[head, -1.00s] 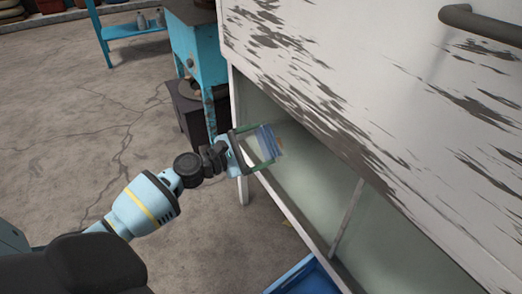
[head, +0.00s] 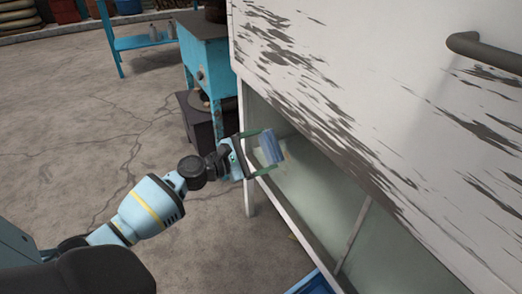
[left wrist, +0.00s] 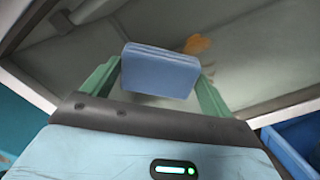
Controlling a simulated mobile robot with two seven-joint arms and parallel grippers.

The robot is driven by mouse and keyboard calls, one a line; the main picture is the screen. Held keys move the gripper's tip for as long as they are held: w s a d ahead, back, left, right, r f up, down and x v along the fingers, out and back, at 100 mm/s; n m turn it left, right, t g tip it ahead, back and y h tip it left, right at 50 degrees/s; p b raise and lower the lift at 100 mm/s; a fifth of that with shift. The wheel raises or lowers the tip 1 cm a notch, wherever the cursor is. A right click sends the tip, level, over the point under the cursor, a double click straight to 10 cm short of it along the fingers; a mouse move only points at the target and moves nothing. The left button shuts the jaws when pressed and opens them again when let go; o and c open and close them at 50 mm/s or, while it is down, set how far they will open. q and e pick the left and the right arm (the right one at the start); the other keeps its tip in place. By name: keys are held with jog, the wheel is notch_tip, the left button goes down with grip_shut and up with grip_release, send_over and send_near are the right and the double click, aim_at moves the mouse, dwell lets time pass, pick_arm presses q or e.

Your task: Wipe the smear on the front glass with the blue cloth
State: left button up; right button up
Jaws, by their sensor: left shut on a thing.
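The blue cloth (head: 271,148) is a folded pad held between the green fingers of my left gripper (head: 268,151), at the left end of the front glass (head: 315,195). In the left wrist view the cloth (left wrist: 158,72) sits between both fingers of the left gripper (left wrist: 157,74). The smear (left wrist: 197,44) is an orange-brown patch on the glass, just beyond the cloth's upper right corner in that view. In the head view the smear is hardly visible beside the cloth. I cannot tell whether the cloth touches the glass. My right gripper is out of view.
A white cabinet front with peeling paint (head: 400,90) overhangs the glass, with a dark handle (head: 485,48) at upper right. A blue crate (head: 312,280) lies below the glass. A blue metal stand (head: 207,65) is behind my gripper. The concrete floor at left is clear.

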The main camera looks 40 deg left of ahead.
pick_arm(q)
jog(key=shift+s+d+r+p, duration=0.1)
jog(key=shift+s+d+p, duration=0.2)
jog(key=shift+d+p, duration=0.35)
jog(key=shift+s+d+p, duration=0.25)
jog(key=shift+d+p, duration=0.05)
jog(key=shift+d, duration=0.85)
jog(key=shift+s+d, duration=0.1)
jog(key=shift+s+d+p, duration=0.3)
jog(key=shift+d+p, duration=0.2)
jog(key=shift+d, duration=0.25)
jog(key=shift+s+d+p, duration=0.2)
jog(key=shift+d, duration=0.3)
jog(key=shift+s+d+p, duration=0.15)
jog(key=shift+d+p, duration=0.05)
jog(key=shift+d, duration=0.25)
